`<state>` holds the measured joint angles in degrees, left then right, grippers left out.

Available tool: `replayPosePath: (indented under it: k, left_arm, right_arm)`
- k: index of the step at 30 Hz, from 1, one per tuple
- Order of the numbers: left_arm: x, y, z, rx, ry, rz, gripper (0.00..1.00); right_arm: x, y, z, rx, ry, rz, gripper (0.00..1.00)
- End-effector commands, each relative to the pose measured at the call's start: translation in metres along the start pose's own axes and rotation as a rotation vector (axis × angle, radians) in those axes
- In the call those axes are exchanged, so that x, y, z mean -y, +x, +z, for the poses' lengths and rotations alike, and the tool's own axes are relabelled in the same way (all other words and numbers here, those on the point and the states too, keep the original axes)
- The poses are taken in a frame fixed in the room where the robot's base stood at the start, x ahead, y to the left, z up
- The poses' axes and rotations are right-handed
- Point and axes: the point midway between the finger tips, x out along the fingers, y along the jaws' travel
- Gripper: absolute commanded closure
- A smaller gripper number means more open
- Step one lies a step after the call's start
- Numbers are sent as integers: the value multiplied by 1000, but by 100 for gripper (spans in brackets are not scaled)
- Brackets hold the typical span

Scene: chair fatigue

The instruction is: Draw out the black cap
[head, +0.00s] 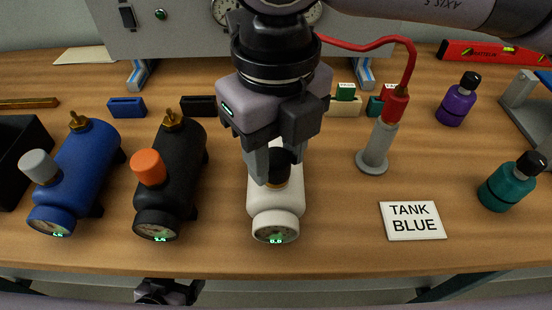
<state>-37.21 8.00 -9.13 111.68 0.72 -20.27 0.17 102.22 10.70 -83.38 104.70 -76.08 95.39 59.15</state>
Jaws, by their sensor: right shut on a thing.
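A white tank (276,204) with a round gauge at its near end lies in the middle of the table. A black cap (282,157) with a brassy base sits on its top. My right gripper (270,168) comes down from above and is shut on the black cap, its fingers partly hiding it. I cannot tell whether the cap is still seated in the tank. My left gripper (168,292) shows only in part below the table's front edge, and its jaws are unclear.
A blue tank (82,165) with a grey cap and a black tank (180,170) with an orange cap lie to the left. A grey stand (376,150) with a red cable is close on the right. A "TANK BLUE" card (412,221) and teal bottle (508,185) lie further right.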

Motion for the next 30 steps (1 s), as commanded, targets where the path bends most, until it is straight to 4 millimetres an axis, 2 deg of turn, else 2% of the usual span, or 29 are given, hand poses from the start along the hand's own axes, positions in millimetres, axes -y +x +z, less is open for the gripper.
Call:
replayPosePath:
  k: [21,30]
  left_arm:
    - [0,-6,-8,0,0,0,16]
    - [0,-6,-8,0,0,0,16]
  right_arm:
    - [0,-26,0,0,-1,1,85]
    - [0,-29,0,0,-1,0,85]
